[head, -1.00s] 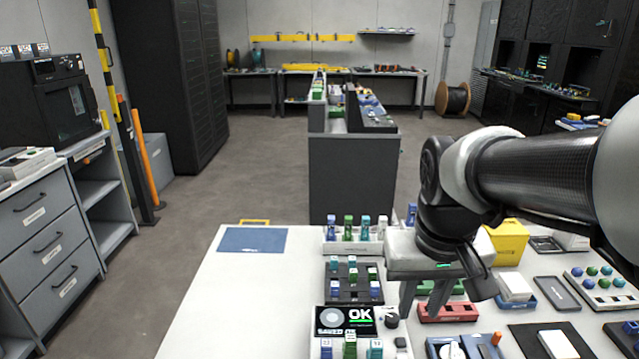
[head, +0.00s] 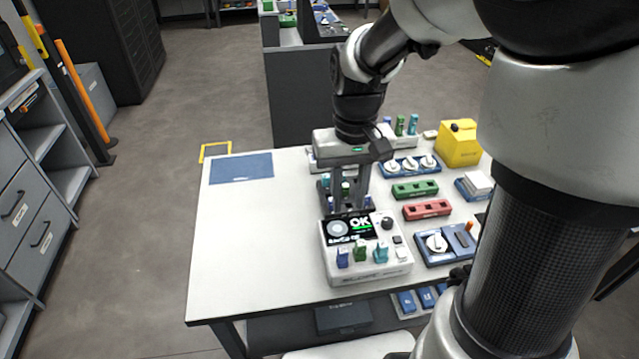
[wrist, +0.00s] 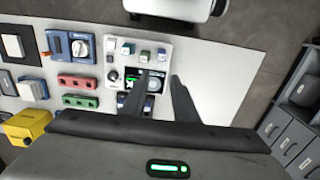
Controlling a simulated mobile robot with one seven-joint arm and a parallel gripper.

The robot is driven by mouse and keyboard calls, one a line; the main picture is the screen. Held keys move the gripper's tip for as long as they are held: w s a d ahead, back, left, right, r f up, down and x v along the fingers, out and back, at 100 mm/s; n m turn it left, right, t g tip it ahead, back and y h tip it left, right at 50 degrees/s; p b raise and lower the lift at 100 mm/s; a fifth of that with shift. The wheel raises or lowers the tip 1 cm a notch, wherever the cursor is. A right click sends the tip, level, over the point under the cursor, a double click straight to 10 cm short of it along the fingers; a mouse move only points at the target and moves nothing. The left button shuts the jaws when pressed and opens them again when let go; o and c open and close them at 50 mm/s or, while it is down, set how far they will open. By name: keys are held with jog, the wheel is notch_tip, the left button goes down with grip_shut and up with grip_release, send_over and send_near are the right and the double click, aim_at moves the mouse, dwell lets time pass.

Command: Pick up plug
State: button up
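Several small plugs show in the head view. A blue plug (head: 343,257), a green plug (head: 361,250) and a teal plug (head: 381,252) stand along the front of the white device with the OK screen (head: 397,268). More plugs, one of them green (head: 346,188), are in a dark tray behind the device, partly hidden by my fingers. My gripper (head: 349,205) points down over this tray, fingers apart and nothing seen between them. In the wrist view my gripper (wrist: 158,105) is open; the device (wrist: 116,60) lies beyond its fingertips.
A green block (head: 415,189), a red block (head: 427,209) and a blue unit with a dial (head: 437,244) stand right of the device. A yellow box (head: 458,143) is at the back right. The white tabletop (head: 250,240) is clear on the left, apart from a blue mat (head: 241,168).

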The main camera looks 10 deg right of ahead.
jog(key=b, duration=0.1)
send_over(343, 250)
jog(key=f, duration=1)
jog(key=shift+w+d, duration=0.15)
jog(key=shift+w, duration=0.05)
jog(key=f, duration=0.3)
jog(key=f+b, duration=0.1)
jog(key=shift+s+f, duration=0.2)
jog(key=shift+s, duration=0.1)
jog(key=shift+f, duration=0.5)
grip_shut()
notch_tip(343, 250, up, 10)
jog(key=p, duration=0.1)
jog(key=shift+p, duration=0.3)
